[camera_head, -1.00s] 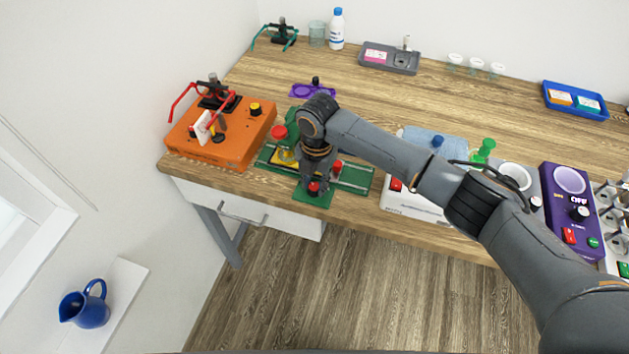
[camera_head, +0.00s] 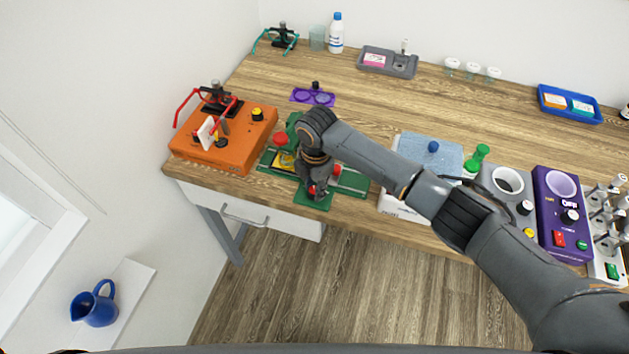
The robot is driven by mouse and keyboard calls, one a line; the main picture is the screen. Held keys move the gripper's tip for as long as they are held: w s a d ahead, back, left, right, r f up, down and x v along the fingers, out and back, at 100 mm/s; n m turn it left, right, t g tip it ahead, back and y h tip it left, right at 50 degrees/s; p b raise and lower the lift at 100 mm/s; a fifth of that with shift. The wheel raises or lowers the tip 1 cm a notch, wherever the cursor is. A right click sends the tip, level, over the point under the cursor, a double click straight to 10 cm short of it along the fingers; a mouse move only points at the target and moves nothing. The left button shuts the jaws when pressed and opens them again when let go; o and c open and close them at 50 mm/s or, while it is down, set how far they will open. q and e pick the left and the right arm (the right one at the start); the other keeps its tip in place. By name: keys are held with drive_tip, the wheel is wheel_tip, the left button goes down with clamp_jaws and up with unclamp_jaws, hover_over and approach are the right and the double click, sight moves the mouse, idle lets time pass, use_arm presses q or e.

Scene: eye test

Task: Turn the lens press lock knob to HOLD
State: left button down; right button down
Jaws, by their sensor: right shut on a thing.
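The green lens press (camera_head: 352,187) stands at the front left of the table. It has a red knob (camera_head: 280,139) on top over a yellow part, another red piece at the right on its base, and a red lock knob (camera_head: 312,190) on the green plate (camera_head: 314,203) at its front edge. My right gripper (camera_head: 316,189) points down over that front plate and is shut on the lock knob. The fingers hide most of the knob, and I cannot read its pointer or any HOLD mark. My left gripper is out of view.
An orange device (camera_head: 232,155) with red glasses stands close left of the press. A white box with a blue top (camera_head: 428,150) stands to the right under my forearm. A purple plate (camera_head: 313,97) lies behind.

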sight(313, 191)
drive_tip(key=m+p, duration=0.1)
drive_tip(key=m, duration=0.1)
drive_tip(key=m+p, duration=0.1)
drive_tip(key=shift+r+m, duration=0.2)
drive_tip(key=shift+m, duration=0.2)
drive_tip(key=m+p, duration=0.2)
drive_tip(key=m, duration=0.1)
drive_tip(key=shift+a+m, duration=0.1)
drive_tip(key=shift+m, duration=0.2)
drive_tip(key=m+p, duration=0.2)
drive_tip(key=m, duration=0.3)
drive_tip(key=shift+f, duration=0.1)
drive_tip(key=shift+m+p, duration=0.3)
drive_tip(key=shift+m, duration=0.1)
drive_tip(key=c, duration=1)
unclamp_jaws()
wheel_tip(313, 191, up, 12)
drive_tip(key=shift+s, duration=0.2)
